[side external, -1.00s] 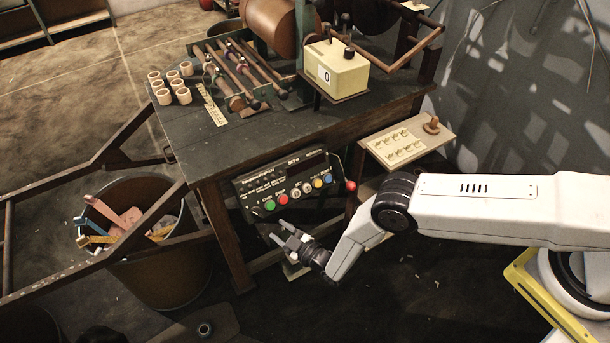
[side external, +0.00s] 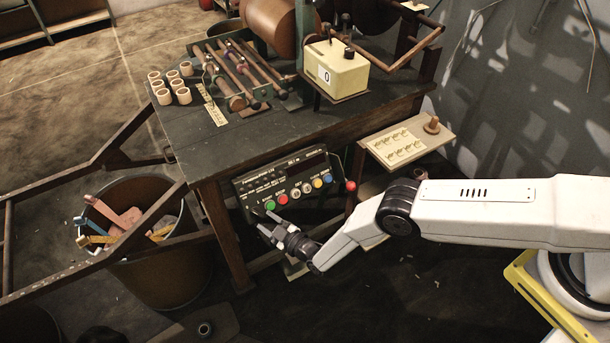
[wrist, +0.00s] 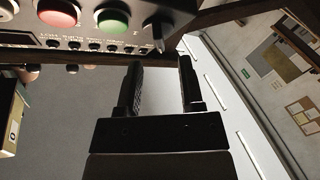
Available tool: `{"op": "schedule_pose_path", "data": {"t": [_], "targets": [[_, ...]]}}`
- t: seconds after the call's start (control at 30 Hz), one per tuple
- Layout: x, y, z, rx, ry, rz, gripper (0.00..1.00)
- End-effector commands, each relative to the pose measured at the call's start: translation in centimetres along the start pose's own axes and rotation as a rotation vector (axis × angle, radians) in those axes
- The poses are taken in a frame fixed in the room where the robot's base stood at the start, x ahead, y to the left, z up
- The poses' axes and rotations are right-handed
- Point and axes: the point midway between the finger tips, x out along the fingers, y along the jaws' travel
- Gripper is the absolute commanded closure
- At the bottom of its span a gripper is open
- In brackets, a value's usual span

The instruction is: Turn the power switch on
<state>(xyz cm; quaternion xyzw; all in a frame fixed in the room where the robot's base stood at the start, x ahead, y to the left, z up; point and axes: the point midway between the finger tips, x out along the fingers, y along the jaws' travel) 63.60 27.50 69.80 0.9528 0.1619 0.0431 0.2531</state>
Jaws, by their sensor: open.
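The dark control panel (side external: 283,175) hangs under the table's front edge, with a row of coloured buttons. A small metal toggle lever, which looks like the power switch (wrist: 157,32), sits beside the green button (wrist: 112,20) in the wrist view. Its on or off position cannot be told, and it is too small to make out in the side view. My gripper (side external: 266,221) is just in front of the panel's lower left corner, below the green button. Its two fingers (wrist: 161,65) are apart and empty, and the lever shows just beyond them, with no clear contact.
A red knob (side external: 350,186) sticks out at the panel's right end. A table leg (side external: 224,240) stands left of my gripper. A bin (side external: 165,270) with coloured pieces is farther left. A small shelf (side external: 408,142) with labelled parts is at the right.

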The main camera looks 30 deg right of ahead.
Motion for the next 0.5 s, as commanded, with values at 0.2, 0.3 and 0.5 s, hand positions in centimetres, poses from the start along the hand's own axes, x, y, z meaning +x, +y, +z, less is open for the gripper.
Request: {"op": "schedule_pose_path", "data": {"t": [0.2,0.3,0.5], "targets": [[1.4,0.0,0.1,0.0,0.0,0.001,0.51],[2.0,0.0,0.1,-0.001,0.0,0.001,0.51],[2.8,0.1,0.0,0.0,0.0,0.001,0.51]]}}
